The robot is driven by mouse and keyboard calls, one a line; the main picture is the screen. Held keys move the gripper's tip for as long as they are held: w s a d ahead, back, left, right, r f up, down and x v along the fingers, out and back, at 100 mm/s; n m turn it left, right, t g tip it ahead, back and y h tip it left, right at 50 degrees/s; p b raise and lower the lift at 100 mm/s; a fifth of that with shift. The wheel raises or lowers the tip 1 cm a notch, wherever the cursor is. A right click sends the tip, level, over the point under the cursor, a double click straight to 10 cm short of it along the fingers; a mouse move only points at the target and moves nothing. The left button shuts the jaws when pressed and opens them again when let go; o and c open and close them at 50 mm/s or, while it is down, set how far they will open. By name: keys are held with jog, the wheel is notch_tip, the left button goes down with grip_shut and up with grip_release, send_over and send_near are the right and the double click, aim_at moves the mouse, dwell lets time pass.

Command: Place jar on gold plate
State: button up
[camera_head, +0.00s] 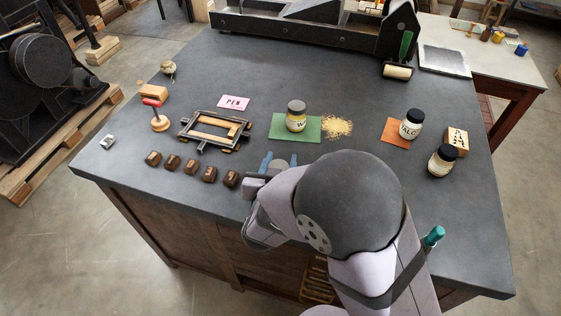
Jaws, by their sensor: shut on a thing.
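A jar (296,117) with a grey-brown lid and a label starting with "W" stands upright on a green sheet. A jar marked "ALC" (411,125) stands at the edge of an orange sheet. A third dark-lidded jar (442,161) stands at the right. A grainy gold-coloured patch (338,126) lies right of the green sheet; I cannot tell whether it is a plate. My gripper (278,165) is near the table's front middle, in front of the green sheet, with blue fingers partly showing. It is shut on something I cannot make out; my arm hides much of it.
Several brown blocks (190,167) form a row left of my gripper. A dark frame (215,130), a red-handled stamp (158,116) and a pink card (234,103) are behind them. A press (310,30) spans the back. The table's back middle is clear.

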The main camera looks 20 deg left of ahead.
jog(key=shift+f, duration=0.25)
jog(key=o, duration=1.2)
jog(key=shift+o, duration=0.2)
jog(key=shift+r, duration=0.15)
jog(key=shift+s, duration=0.2)
jog(key=b+v, duration=0.1)
jog(key=v, duration=1)
jog(key=shift+s+r, duration=0.15)
jog(key=shift+s, duration=0.15)
jog(key=shift+d, duration=0.1)
